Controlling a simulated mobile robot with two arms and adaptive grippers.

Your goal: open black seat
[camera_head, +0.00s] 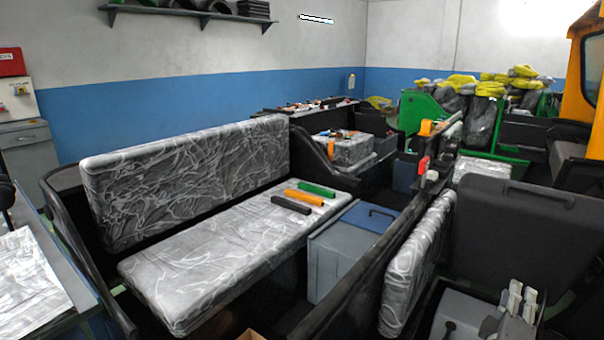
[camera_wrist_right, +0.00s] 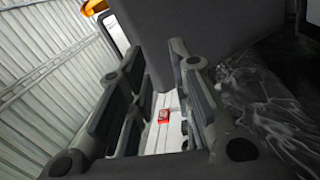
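The black seat (camera_head: 525,235) appears as a large dark panel standing upright at the right in the head view, with a handle-like bar on its top edge. A large dark panel (camera_wrist_right: 185,30), apparently the same seat, fills the upper middle of the right wrist view. My right gripper (camera_head: 516,300) appears low in front of the panel in the head view. In the wrist view its fingers (camera_wrist_right: 157,62) are spread apart, with nothing between them; the dark panel lies beyond. I cannot tell whether a finger touches it. My left gripper is not in view.
A plastic-wrapped bench (camera_head: 235,240) holds orange, green and black bars. A blue-lidded box (camera_head: 340,250) stands beside it. A plastic-wrapped cushion (camera_head: 420,262) stands just left of the black panel. Yellow-topped bags (camera_head: 485,95) are behind. Clutter leaves little free room.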

